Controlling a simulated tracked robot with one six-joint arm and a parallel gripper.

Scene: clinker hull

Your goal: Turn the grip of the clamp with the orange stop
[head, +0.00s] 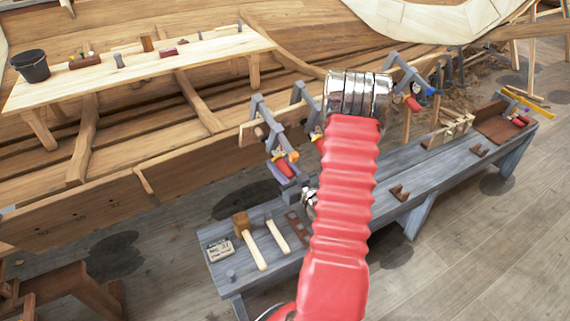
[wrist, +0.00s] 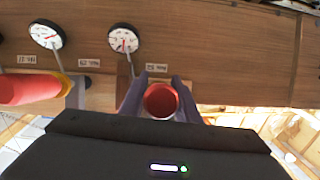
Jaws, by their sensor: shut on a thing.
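My gripper (wrist: 160,90) is shut on a red clamp grip (wrist: 161,101) in the wrist view, with a dark purple finger on each side of it. That clamp's stop is hidden there. A second red grip (wrist: 28,89) with a yellow-orange stop (wrist: 68,84) lies to its left, apart from my fingers. In the head view the leftmost grey clamp (head: 261,112) hangs on the plank, with a red grip (head: 284,169) and an orange part (head: 293,156) at its lower end. A second clamp (head: 303,96) is just right of it, partly covered by my red arm.
Gauges (wrist: 123,38) and small labels sit on the plank above the grips. More clamps (head: 405,78) hang to the right. Below, the grey bench (head: 375,212) carries a mallet (head: 248,238), a hammer (head: 277,235) and small blocks. Floor is clear at right.

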